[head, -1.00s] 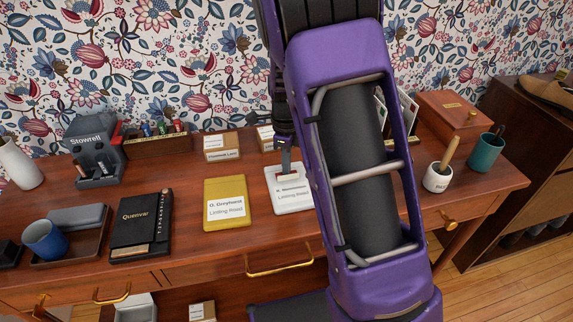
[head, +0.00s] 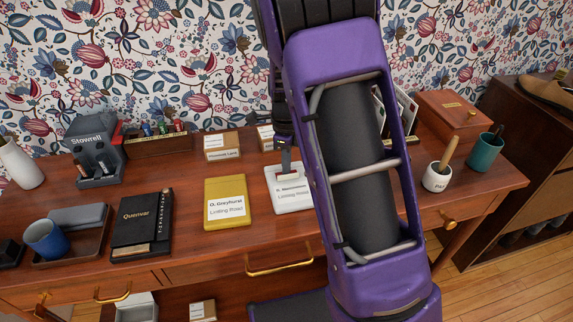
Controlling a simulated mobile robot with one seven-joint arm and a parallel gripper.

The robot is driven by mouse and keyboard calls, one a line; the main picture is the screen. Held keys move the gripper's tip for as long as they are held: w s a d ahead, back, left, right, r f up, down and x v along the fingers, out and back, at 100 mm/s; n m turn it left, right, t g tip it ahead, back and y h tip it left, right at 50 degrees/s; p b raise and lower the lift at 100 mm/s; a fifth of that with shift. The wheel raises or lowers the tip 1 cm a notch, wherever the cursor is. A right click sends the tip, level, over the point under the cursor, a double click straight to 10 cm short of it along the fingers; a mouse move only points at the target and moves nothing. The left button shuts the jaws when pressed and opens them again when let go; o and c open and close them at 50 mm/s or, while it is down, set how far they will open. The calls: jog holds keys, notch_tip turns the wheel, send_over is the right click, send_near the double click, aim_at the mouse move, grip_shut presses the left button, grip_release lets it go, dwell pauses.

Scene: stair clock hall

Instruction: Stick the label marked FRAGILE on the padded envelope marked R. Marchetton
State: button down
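A white padded envelope (head: 292,205) lies flat on the desk. Its printed name starts with "R." but is too small to read fully. My gripper (head: 287,168) points down at the envelope's upper part, at or just above its surface. A small pale piece with a reddish edge shows at the fingertips, perhaps the label; I cannot read it or tell whether it is held or lies on the envelope. The finger gap is too small to make out. A yellow padded envelope (head: 227,191) marked "D. Greyhurst" lies to the left.
A black book (head: 143,223), a tray with a blue mug (head: 45,238) and a grey Stowrell device (head: 90,143) stand left. Small boxes (head: 221,146) stand behind the envelopes. A white pot (head: 437,177), a teal cup (head: 485,153) and a wooden box (head: 452,115) stand right.

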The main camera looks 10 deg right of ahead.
jog(key=shift+s+f, duration=0.1)
notch_tip(320, 180, up, 8)
jog(key=p, duration=0.7)
dwell(0.8)
